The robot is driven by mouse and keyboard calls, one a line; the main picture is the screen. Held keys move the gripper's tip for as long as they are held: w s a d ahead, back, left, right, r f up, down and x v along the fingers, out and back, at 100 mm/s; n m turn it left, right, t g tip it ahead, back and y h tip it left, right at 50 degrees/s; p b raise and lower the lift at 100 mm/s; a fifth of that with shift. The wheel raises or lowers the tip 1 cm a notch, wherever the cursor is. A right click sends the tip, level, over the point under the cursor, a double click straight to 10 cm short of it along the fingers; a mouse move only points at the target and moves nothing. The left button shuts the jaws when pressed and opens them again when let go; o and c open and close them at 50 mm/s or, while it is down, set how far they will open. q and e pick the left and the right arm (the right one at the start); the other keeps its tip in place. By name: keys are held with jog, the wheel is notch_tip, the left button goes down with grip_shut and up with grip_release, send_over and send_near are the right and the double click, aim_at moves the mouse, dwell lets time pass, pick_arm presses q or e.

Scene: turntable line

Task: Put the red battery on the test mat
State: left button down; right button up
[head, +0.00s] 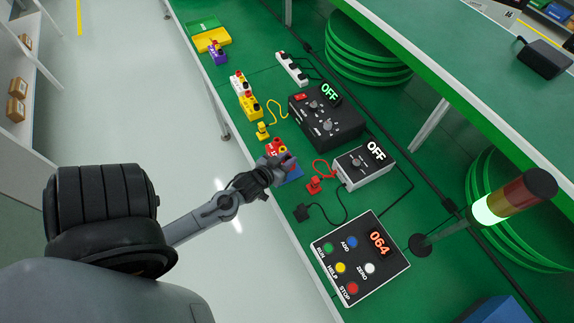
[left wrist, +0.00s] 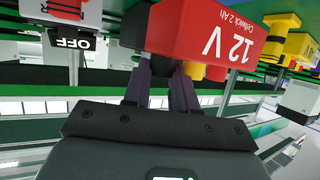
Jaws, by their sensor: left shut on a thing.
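My left gripper (head: 282,163) is shut on the red battery (head: 275,147), over the green bench near its front edge. In the left wrist view the red battery (left wrist: 207,32), with "12 V" and "Cellwick 2 Ah" lettering, fills the top centre, above the gripper's dark fingers (left wrist: 162,88). A small blue patch (head: 293,175), which looks like the test mat, shows beside the gripper and is partly hidden by it. I cannot tell whether the battery touches it. My right gripper is not in view.
White (head: 238,82), yellow (head: 250,106) and purple (head: 217,54) batteries stand along the bench's front edge. A black OFF box (head: 335,125), a grey OFF box (head: 362,168), a red clip (head: 314,186) and a button panel (head: 345,255) are close by. A signal lamp (head: 500,203) rises at right.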

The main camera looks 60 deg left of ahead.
pick_arm(q)
jog(key=shift+w+a+f, duration=0.1)
jog(key=shift+w+a, duration=0.1)
notch_tip(320, 180, down, 4)
jog(key=shift+r+b, duration=0.2)
jog(key=shift+b, duration=0.2)
jog(key=shift+f, duration=0.15)
jog(key=shift+f, duration=0.15)
jog(key=c, duration=0.9)
grip_release()
